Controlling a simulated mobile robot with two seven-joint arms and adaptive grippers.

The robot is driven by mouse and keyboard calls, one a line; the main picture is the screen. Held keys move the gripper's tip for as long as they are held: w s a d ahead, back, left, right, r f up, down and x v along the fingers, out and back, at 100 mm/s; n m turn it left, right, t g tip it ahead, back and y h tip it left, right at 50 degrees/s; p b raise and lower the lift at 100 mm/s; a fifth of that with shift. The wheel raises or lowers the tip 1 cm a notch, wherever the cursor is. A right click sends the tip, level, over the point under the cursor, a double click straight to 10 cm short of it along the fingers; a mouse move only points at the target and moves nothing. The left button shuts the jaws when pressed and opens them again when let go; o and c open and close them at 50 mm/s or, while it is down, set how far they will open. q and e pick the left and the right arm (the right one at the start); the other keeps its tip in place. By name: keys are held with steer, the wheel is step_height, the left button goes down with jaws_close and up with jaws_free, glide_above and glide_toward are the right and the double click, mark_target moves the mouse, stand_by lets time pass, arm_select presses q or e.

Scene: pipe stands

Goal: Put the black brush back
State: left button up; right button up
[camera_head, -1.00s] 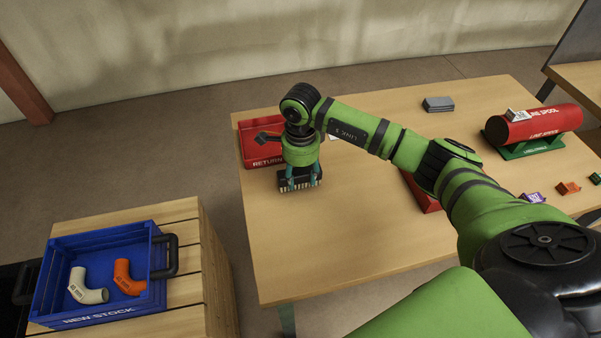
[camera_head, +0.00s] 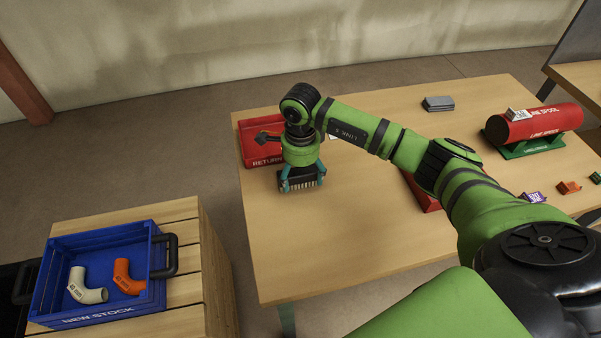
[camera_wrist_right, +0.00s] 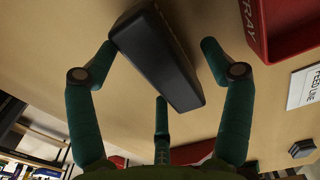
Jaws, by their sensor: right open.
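The black brush (camera_head: 301,184) is on the wooden table just in front of the red return tray (camera_head: 262,162), with its pale bristles facing down. My right gripper (camera_head: 303,177) is directly above it with its teal fingers spread on both sides. In the right wrist view the brush's dark back (camera_wrist_right: 158,55) lies between the open fingers of my right gripper (camera_wrist_right: 160,62), with gaps visible beside it. The brush appears to rest on the table. My left gripper is not in view.
A red line spool (camera_head: 535,123) on a green stand is at the table's right. A grey block (camera_head: 438,104) lies at the back. A blue crate (camera_head: 100,315) with a white and an orange elbow stands at left. The front-left tabletop is clear.

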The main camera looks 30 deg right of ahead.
mark_target(300, 174)
steer(key=shift+r, duration=3.75)
